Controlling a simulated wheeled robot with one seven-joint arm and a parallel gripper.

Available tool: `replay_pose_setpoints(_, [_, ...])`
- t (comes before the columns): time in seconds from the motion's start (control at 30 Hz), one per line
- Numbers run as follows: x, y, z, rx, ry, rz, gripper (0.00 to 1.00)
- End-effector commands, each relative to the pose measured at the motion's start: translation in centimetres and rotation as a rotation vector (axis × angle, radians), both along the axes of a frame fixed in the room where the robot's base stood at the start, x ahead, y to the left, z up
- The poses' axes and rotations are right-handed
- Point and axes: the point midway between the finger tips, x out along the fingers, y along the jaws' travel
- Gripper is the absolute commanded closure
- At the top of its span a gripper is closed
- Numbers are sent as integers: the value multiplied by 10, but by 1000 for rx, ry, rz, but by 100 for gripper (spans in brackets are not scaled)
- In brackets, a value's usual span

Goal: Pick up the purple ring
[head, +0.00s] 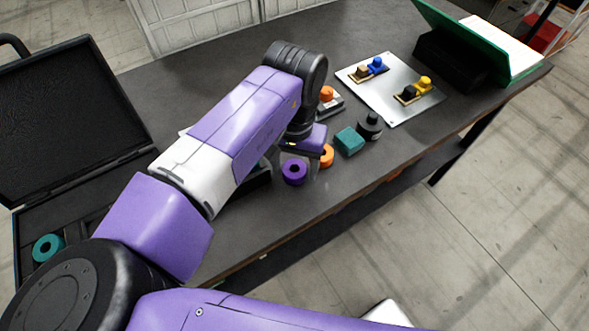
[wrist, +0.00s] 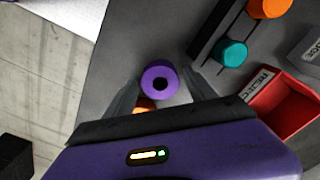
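The purple ring (head: 294,171) lies flat on the dark table near its front edge in the head view, just below my wrist. In the wrist view the purple ring (wrist: 158,75) shows its dark centre hole upward. My gripper (wrist: 163,80) is open, its two grey fingers spread to the left and right of the ring's image. The gripper is empty; it appears to be above the ring, but I cannot tell the exact height gap. In the head view the fingers are hard to make out beneath my purple wrist.
An orange ring (head: 327,155) lies close to the purple ring; it is partly hidden in the wrist view (wrist: 144,104). A teal block (head: 349,141) and black knob (head: 369,125) stand to the right. A red reject bin (wrist: 285,105) is at right in the wrist view.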

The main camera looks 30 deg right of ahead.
Motion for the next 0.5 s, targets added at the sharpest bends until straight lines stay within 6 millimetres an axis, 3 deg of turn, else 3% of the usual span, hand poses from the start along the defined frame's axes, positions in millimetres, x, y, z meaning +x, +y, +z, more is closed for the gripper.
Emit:
replay_pose_setpoints(0.03, [0, 0, 0, 0, 0, 0, 48])
replay_pose_setpoints(0.3, [0, 0, 0, 0, 0, 0, 99])
replay_pose_setpoints(0.5, [0, 0, 1, -1, -1, 0, 99])
